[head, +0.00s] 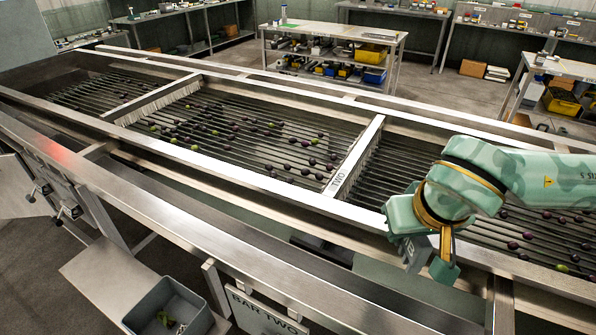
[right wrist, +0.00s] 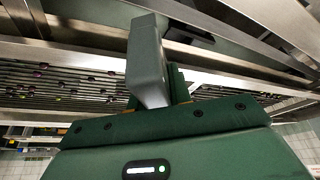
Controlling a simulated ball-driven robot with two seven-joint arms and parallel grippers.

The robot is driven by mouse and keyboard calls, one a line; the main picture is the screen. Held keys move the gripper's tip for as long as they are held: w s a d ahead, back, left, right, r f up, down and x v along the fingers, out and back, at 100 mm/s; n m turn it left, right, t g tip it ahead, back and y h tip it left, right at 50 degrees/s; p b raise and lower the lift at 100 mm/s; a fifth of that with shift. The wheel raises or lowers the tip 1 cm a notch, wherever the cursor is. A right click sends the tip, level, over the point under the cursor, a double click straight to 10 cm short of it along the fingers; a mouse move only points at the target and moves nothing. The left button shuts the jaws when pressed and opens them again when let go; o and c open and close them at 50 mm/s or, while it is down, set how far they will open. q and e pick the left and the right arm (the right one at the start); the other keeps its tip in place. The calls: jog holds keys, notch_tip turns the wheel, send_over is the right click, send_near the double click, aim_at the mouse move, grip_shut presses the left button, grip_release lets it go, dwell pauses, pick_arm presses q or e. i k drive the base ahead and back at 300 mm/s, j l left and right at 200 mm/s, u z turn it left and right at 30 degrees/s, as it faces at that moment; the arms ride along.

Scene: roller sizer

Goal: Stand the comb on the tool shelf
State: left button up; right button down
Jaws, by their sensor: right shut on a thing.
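My right gripper (head: 430,262) hangs at the near rail of the roller sizer, right of the crossbar marked TWO. I cannot make out comb teeth in either view. A bare metal shelf (head: 105,280) stands low at the front left; I cannot tell if it is the tool shelf. My left gripper is not in view.
The sizer's long metal rails (head: 190,200) run across the view, with dark and green fruit on the rollers. A grey bin (head: 150,305) holding green scraps sits at the metal shelf's front edge. A BAR TWO sign (head: 262,312) hangs beside it. A stocked bench (head: 335,32) stands behind.

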aim_at(107, 278)
jog(key=j+u, duration=0.3)
jog(key=j, duration=0.25)
jog(key=j+u, duration=0.25)
jog(key=j, duration=0.25)
jog(key=j+u, duration=0.3)
jog(key=j, duration=0.25)
jog(key=i+j+u, duration=0.3)
jog(key=j, duration=0.75)
jog(key=i, duration=0.05)
